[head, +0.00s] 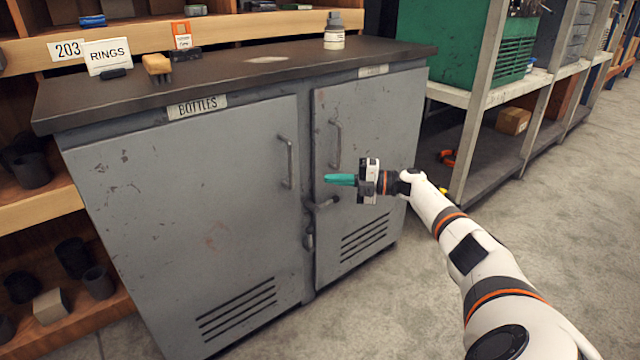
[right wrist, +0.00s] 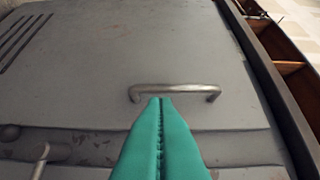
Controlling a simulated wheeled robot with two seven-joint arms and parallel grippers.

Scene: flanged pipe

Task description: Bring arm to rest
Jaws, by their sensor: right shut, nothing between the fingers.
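My right arm comes in from the lower right of the head view. Its gripper (head: 341,179) has teal fingers pointing left, in front of the grey cabinet (head: 200,200). The fingers are together and hold nothing. In the right wrist view the shut teal fingers (right wrist: 160,108) point toward a metal bar handle (right wrist: 175,90) on the cabinet; their tips overlap its lower edge in the picture. I cannot tell whether they touch it. My left gripper is not in view.
The cabinet has a left door handle (head: 288,162), a right door handle (head: 336,145) and a lever (head: 325,203). A small bottle (head: 334,32) and a brush (head: 157,66) stand on its dark top. Shelving with a green crate (head: 425,40) is at the right. The floor (head: 580,200) is clear.

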